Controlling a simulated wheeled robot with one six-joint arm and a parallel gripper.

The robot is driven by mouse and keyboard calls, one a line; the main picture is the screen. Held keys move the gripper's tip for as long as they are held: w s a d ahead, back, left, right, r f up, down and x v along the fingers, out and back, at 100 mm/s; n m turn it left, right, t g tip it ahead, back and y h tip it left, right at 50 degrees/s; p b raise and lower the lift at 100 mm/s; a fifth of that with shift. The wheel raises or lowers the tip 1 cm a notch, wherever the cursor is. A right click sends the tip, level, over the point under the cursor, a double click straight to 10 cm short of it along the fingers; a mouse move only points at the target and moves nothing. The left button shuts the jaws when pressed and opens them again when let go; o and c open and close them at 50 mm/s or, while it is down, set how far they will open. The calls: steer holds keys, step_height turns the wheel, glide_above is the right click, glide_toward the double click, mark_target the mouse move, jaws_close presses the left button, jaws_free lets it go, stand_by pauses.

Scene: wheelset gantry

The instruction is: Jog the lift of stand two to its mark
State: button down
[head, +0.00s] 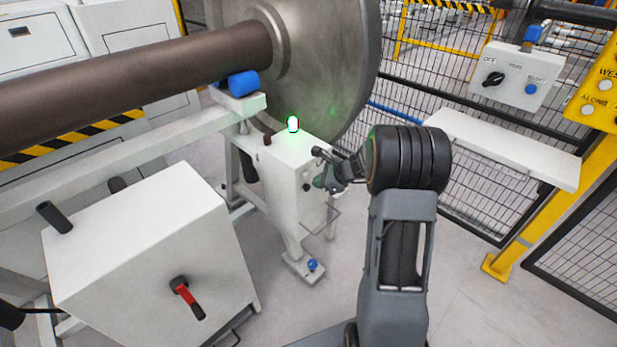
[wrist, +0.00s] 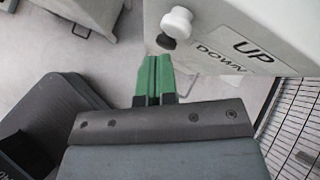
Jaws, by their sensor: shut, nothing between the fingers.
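A white control box (head: 300,165) stands on a post beside the large wheel, with a lit green lamp (head: 293,124) on top. In the wrist view its face carries a white button (wrist: 177,19), a black button (wrist: 167,42) and a label (wrist: 236,55) reading UP and DOWN. My gripper (head: 322,182) is at the face of this box. In the wrist view its green fingers (wrist: 153,78) are together and empty, tips just below the black button. I cannot tell whether they touch it. No lift mark or stand number is readable.
A brown axle (head: 130,80) runs into the grey wheel (head: 330,60). A white box with a red-handled lever (head: 187,297) stands front left. A switch panel (head: 515,77), shelf (head: 500,147) and mesh fence are at right. The floor at lower right is clear.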

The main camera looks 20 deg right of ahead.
steer(key=shift+w, duration=0.1)
steer(key=shift+w+a, duration=0.2)
steer(key=shift+w, duration=0.1)
steer(key=shift+w+a, duration=0.2)
steer(key=shift+w, duration=0.25)
stand_by(2.1)
steer(key=shift+s+d, duration=0.1)
steer(key=shift+s, duration=0.05)
stand_by(0.4)
steer(key=shift+s+d, duration=0.3)
steer(key=shift+s, duration=0.4)
steer(key=shift+s+d, duration=0.35)
steer(key=shift+s, duration=0.4)
steer(key=shift+s+d, duration=0.35)
steer(key=shift+s, duration=0.4)
steer(key=shift+s+d, duration=0.35)
steer(key=shift+s, duration=0.4)
